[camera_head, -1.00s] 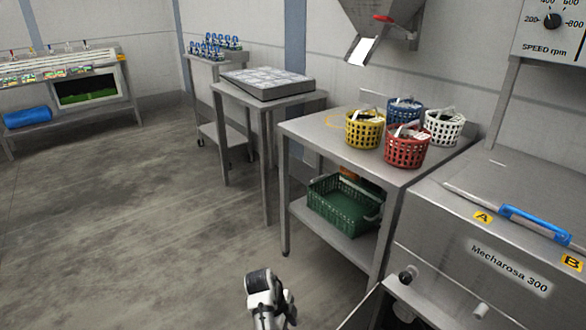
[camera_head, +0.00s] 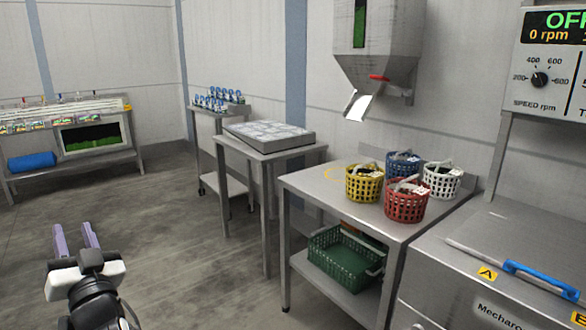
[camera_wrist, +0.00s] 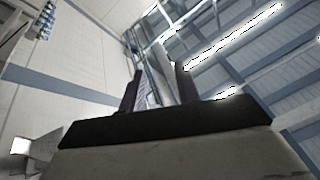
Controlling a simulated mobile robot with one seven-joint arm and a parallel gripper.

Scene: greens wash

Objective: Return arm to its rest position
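My gripper (camera_head: 76,238) is at the lower left of the head view, over the open floor and away from the tables. Its two purple fingers stand apart and point up and away. In the wrist view the fingers (camera_wrist: 157,92) also stand apart with nothing between them, and behind them are the ceiling and wall. The gripper is open and empty and touches nothing.
A steel table (camera_head: 325,190) holds yellow (camera_head: 364,184), red (camera_head: 405,203), blue (camera_head: 403,164) and white (camera_head: 442,180) baskets. A green crate (camera_head: 345,262) sits on its lower shelf. The machine (camera_head: 500,250) stands at the right. The floor (camera_head: 180,220) at left is clear.

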